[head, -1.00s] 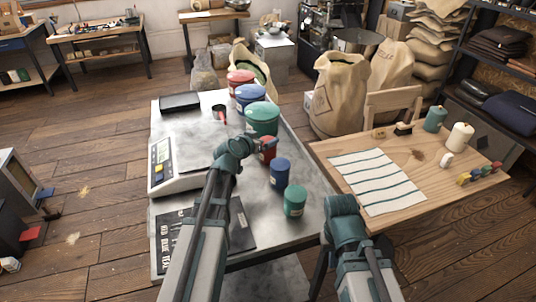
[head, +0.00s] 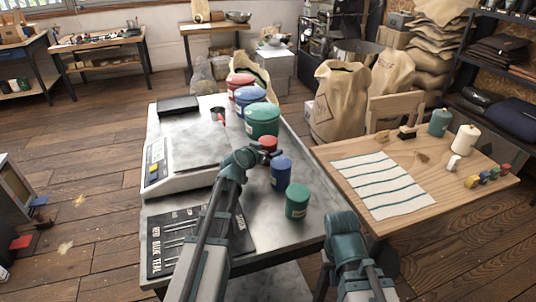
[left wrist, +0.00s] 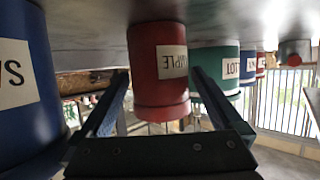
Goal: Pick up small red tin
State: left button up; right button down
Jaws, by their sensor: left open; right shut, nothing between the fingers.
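The small red tin (head: 268,143) stands on the metal table, between the large green tin (head: 262,121) and the small blue tin (head: 281,173). My left gripper (head: 266,155) is open in front of it and hides its lower part in the head view. In the left wrist view, which shows the scene upside down, the red tin (left wrist: 158,65) with a pale label stands between the two open fingertips. I cannot tell whether either finger touches it. My right gripper (head: 344,222) is shut and empty, beside the table's right edge.
A small green tin (head: 297,201) stands near the right edge. A large blue tin (head: 249,97) and large red tin (head: 239,82) stand behind. A scale (head: 185,154) and a dark tool mat (head: 180,240) lie left. A wooden table (head: 440,195) stands right.

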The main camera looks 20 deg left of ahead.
pick_arm(q)
jog(key=b+x, duration=0.1)
jog(key=x, duration=0.3)
jog(key=shift+w+f, duration=0.1)
jog(key=shift+c, duration=0.4)
jog(key=c, duration=1.3)
notch_tip(320, 180, up, 10)
jog(key=p, duration=1)
jog(key=shift+s, duration=0.2)
